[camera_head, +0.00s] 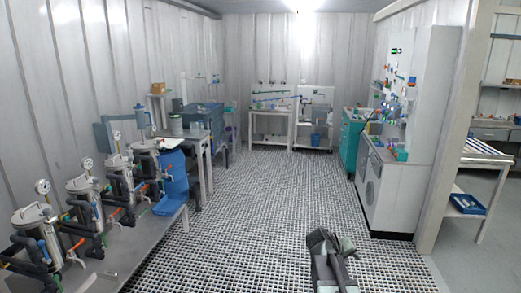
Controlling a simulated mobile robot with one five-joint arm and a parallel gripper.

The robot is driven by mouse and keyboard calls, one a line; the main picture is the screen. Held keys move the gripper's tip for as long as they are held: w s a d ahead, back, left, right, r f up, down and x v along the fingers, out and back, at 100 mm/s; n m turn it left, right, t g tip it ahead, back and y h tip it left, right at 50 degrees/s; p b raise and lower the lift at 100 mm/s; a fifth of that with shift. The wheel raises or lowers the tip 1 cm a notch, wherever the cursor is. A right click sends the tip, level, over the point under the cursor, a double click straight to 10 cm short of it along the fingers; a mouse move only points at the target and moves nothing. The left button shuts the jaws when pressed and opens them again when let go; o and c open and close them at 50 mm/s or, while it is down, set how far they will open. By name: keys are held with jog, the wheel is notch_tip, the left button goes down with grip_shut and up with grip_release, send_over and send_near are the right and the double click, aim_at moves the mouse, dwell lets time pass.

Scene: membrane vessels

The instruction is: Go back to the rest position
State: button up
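My arm rises at the bottom of the head view, right of centre, dark grey-green and seen against the grated floor. Its end with my gripper (322,240) is small and dark. I cannot tell the fingers apart, or whether they are open or shut. Nothing held shows clearly. No object stands against the arm in this view.
A bench (142,255) with several steel membrane vessels (88,205), gauges and pipes runs along the left. A white cabinet (390,200) and a post (452,150) stand at the right. The grated floor (260,210) between is clear.

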jog(key=s+a+f+g+y, duration=0.2)
jog(key=s+a, duration=0.5)
jog(key=a, duration=0.4)
jog(key=s+a+f+g+y, duration=0.2)
jog(key=s+a+f+y, duration=0.3)
jog(key=a, duration=0.5)
jog(key=shift+s+a+f+y, duration=0.15)
jog(key=shift+s+a+y, duration=0.35)
jog(key=shift+s, duration=0.6)
jog(key=shift+d, duration=0.25)
